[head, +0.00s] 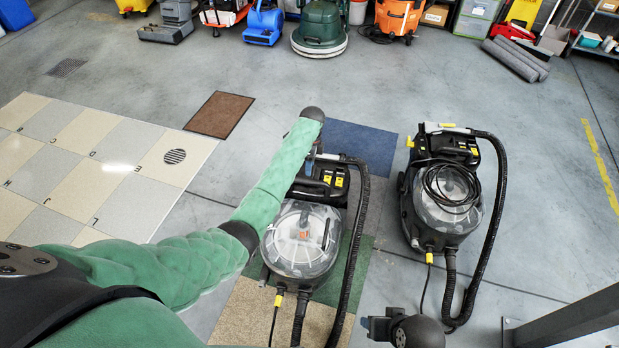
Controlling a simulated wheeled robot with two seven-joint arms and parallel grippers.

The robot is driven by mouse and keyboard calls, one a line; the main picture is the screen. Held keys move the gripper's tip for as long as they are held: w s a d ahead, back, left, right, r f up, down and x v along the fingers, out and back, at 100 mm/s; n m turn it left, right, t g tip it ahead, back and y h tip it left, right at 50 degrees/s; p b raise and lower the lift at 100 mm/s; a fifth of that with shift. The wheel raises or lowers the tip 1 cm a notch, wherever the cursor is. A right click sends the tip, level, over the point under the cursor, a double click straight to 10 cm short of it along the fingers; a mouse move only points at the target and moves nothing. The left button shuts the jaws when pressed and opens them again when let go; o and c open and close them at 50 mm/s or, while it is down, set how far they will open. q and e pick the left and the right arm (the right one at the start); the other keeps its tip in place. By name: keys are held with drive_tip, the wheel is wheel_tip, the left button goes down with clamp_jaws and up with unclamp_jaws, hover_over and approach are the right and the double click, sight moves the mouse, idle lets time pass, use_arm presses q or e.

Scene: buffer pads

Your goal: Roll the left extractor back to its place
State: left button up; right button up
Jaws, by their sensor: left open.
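The left extractor (303,240), a black machine with a clear domed tank, stands in the middle of the head view on coloured carpet pieces. Its black hose (357,230) runs down its right side. My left arm reaches over its upper left side, and my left gripper (318,150) is at the extractor's rear top, by the handle. The gripper is open, its fingers largely hidden by the wrist; I cannot tell whether it touches the handle. A second extractor (440,195) with a coiled cable stands to the right. My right gripper (378,326) shows partly at the bottom edge, its opening unclear.
A blue mat (365,143) lies behind the left extractor and a brown mat (219,114) farther left. Pale floor panels (90,165) lie left. Several machines, including a green scrubber (320,25), line the back. Open grey floor lies between. A dark metal beam (570,318) is bottom right.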

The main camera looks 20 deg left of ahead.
use_arm(q)
drive_tip(key=shift+s+f, duration=0.25)
drive_tip(key=shift+f, duration=0.85)
drive_tip(key=shift+s+f, duration=0.2)
drive_tip(key=shift+f, duration=0.85)
drive_tip(key=shift+s+f, duration=0.25)
drive_tip(key=shift+f, duration=0.85)
clamp_jaws()
